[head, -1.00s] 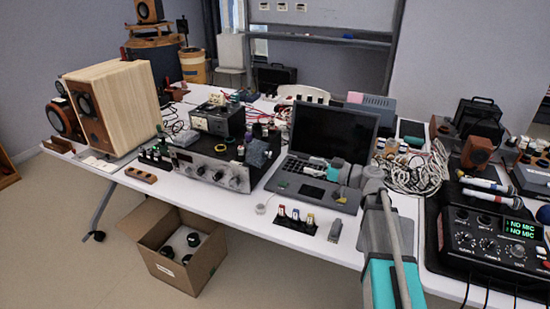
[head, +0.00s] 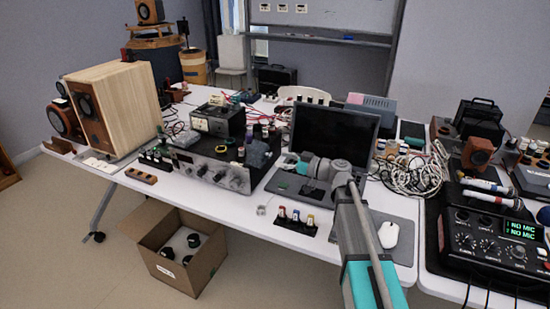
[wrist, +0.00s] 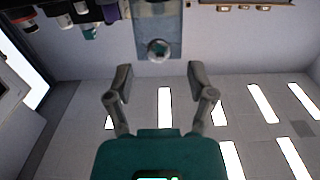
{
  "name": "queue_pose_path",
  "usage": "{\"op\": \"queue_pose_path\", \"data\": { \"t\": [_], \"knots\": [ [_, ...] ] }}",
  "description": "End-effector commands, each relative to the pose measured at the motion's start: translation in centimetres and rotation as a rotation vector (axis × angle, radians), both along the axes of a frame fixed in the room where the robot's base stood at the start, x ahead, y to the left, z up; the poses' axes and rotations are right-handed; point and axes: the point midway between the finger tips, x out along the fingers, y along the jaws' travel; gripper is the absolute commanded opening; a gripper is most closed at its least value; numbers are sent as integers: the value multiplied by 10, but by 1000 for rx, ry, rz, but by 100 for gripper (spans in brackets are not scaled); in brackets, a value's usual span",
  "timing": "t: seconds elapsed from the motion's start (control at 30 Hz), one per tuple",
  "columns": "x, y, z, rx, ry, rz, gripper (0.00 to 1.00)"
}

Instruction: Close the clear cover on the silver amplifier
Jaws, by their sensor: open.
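The silver amplifier (head: 212,172) stands on the white table left of the laptop, its knobbed front facing me. A small bluish-grey panel (head: 258,153) stands at its right end; it may be the clear cover, but I cannot tell for sure. My gripper (head: 287,163) is just right of this panel, over the laptop's left side, apparently apart from it. In the wrist view my gripper (wrist: 160,80) is open with nothing between its fingers. A bluish-grey panel (wrist: 158,20) with a round silver piece (wrist: 158,49) shows beyond the fingertips.
The open laptop (head: 335,130) is behind my arm. Small bottles (head: 160,155) stand left of the amplifier, and a black meter box (head: 218,120) is on top. Small coloured-top items (head: 296,218) stand near the front edge. A white mouse (head: 388,234) lies right of my arm.

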Motion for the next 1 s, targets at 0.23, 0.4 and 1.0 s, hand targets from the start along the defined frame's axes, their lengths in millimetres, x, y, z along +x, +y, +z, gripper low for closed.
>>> {"op": "queue_pose_path", "data": {
  "t": [0.23, 0.4, 1.0],
  "knots": [
    [11, 28, 0, 0, 0, 1, 70],
    [13, 35, 0, 0, 0, 0, 70],
    [13, 37, 0, 0, 0, 0, 22]
  ]
}}
